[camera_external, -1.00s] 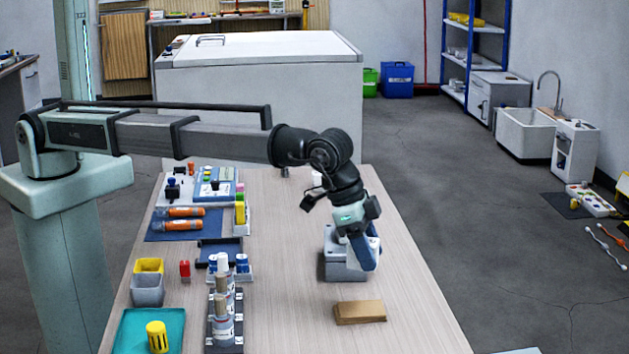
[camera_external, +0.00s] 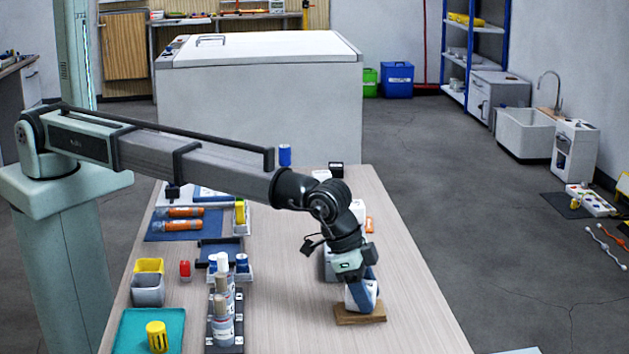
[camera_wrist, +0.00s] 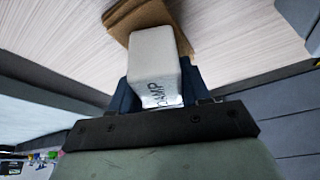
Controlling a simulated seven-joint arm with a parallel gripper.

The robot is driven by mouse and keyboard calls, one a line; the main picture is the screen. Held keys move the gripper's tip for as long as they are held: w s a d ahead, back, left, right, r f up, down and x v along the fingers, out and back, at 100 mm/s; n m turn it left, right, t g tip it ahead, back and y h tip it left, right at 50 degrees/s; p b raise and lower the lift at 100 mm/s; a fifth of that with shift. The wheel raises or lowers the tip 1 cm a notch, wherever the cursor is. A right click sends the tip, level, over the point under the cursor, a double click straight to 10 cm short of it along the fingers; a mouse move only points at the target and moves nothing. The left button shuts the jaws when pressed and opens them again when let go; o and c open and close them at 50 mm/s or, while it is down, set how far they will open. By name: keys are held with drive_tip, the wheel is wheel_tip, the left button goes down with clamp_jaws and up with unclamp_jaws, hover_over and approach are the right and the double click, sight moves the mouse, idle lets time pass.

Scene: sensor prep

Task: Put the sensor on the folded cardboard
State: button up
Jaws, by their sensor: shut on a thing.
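The sensor is a white block with dark lettering (camera_wrist: 155,58), held between the blue fingers of my gripper (camera_wrist: 160,88) in the wrist view. In the external view my gripper (camera_external: 361,296) points down with the white sensor (camera_external: 371,291) at its fingers. The folded cardboard (camera_external: 360,317) is a flat brown piece on the table, directly under the gripper. It also shows behind the sensor in the wrist view (camera_wrist: 122,20). The sensor's underside is at or just above the cardboard; I cannot tell whether they touch. The fingers hide part of the sensor.
A grey box (camera_external: 329,266) stands behind the gripper, partly hidden by my arm. To the left are a rack of bottles (camera_external: 222,326), a teal tray (camera_external: 130,332) with a yellow cup, and grey and yellow bins (camera_external: 148,290). The table's right front is clear.

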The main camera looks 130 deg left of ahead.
drive_tip(key=o, duration=1.1)
drive_tip(key=shift+f, duration=0.1)
drive_tip(key=v, duration=1.2)
